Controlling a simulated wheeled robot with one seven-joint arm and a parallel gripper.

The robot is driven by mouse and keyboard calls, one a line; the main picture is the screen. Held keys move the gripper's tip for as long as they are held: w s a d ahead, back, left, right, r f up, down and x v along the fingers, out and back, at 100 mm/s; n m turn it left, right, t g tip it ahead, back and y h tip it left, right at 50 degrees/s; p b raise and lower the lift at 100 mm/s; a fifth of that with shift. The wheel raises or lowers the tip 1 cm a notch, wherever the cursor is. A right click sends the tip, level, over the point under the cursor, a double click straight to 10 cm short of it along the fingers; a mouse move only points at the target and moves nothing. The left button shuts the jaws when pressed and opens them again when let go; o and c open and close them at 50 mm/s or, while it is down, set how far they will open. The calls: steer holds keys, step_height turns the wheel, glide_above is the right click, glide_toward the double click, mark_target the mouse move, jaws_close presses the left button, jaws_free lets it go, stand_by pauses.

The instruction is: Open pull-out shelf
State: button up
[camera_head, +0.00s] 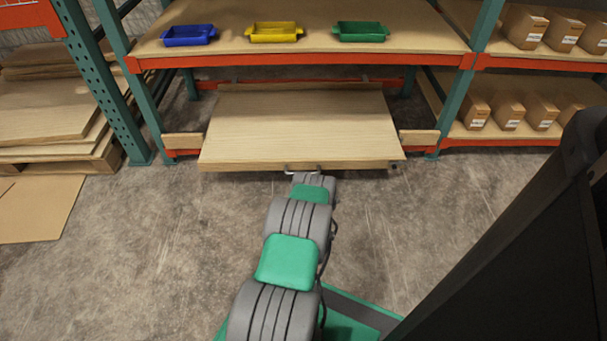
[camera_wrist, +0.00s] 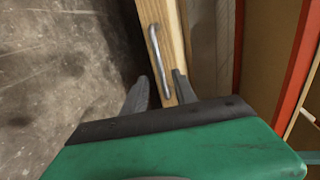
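The pull-out shelf (camera_head: 300,125) is a pale wooden board on the lower level of the rack. It sticks out well past the rack's front beam. Its metal bar handle (camera_wrist: 158,60) is on the front edge and shows small in the head view near my gripper (camera_head: 303,173). In the wrist view, my gripper (camera_wrist: 161,78) has its two dark fingers apart, one on each side of the handle's near end. A gap shows between the fingers and the bar, and I cannot tell whether either touches it.
Blue (camera_head: 189,35), yellow (camera_head: 275,32) and green (camera_head: 361,32) bins stand on the level above. Cardboard boxes (camera_head: 525,26) fill the right-hand racks. Wooden boards (camera_head: 45,110) are stacked at left. Concrete floor in front of the shelf is clear beside my arm.

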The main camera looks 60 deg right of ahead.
steer(key=b+x, duration=0.4)
steer(key=x, duration=0.3)
steer(key=shift+d, duration=0.35)
jaws_close()
stand_by(1.0)
